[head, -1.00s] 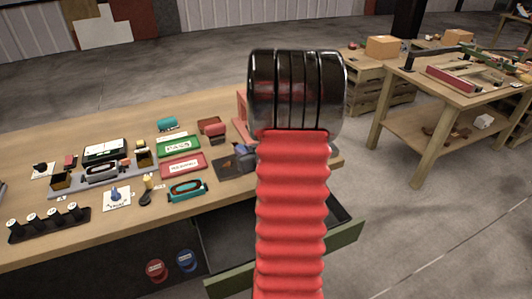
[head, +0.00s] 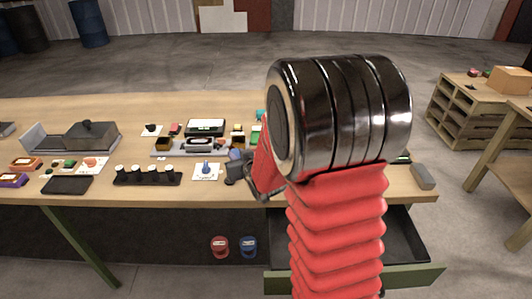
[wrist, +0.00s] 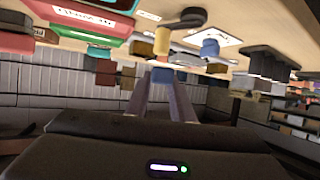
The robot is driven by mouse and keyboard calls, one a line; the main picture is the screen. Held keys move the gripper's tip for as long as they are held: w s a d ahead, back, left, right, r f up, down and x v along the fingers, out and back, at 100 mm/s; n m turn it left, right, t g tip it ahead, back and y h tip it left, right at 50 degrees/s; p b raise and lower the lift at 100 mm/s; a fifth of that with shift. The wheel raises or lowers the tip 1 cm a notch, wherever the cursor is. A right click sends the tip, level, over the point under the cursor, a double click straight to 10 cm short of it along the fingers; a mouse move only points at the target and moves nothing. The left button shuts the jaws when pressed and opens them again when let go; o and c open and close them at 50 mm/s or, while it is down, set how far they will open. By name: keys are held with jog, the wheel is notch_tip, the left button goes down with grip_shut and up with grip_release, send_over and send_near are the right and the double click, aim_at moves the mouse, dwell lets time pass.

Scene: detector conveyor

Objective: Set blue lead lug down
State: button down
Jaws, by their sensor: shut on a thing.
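In the wrist view my gripper (wrist: 161,80) is shut on a small blue block, the blue lead lug (wrist: 162,74), held between the fingertips. The view is tilted, with the table along its top edge. I cannot tell whether the lug touches anything. A white card (wrist: 222,37) with another blue piece (wrist: 210,47) lies beside it to the right. In the head view that card (head: 198,176) and blue piece (head: 206,167) sit near the table's front edge. My arm hides part of the table there, and the held lug is not clear in that view.
A black holder with several white-topped posts (head: 147,178) stands left of the card. A grey fixture (head: 190,151) with a black-framed unit (head: 206,127) lies behind. A drawer (head: 405,235) stands open below the front edge. Green and red trays (wrist: 95,22) show in the wrist view.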

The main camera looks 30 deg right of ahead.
jog(key=a+n+y, duration=0.1)
jog(key=a, duration=1.4)
jog(key=shift+w+r+n+y, duration=0.25)
jog(key=shift+r+n+y, duration=0.05)
jog(key=shift+y, duration=0.1)
jog(key=shift+s, duration=0.15)
